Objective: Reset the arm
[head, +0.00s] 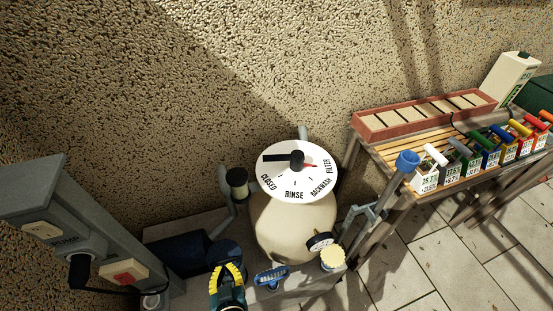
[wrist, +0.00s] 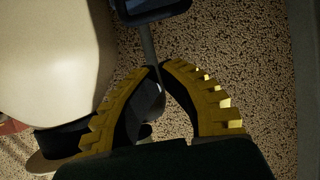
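My gripper (head: 228,267) shows at the bottom of the head view, low in front of the cream tank and left of a blue-handled valve. Its yellow ribbed fingers also show in the wrist view (wrist: 160,67), where they curve together and their tips appear to meet. I see nothing held between them. A grey pipe (wrist: 148,42) runs behind the fingertips, with a dark part visible through the gap between the fingers. The cream tank (wrist: 50,60) fills the upper left of the wrist view. Most of my arm is out of the head view.
The tank (head: 290,230) carries a white dial (head: 298,185) with a black handle. A gauge (head: 320,241) and blue valve handle (head: 271,276) stand near my gripper. A grey pump box (head: 60,225) is at left. A wooden bench (head: 410,150) with coloured-handled boxes is at right.

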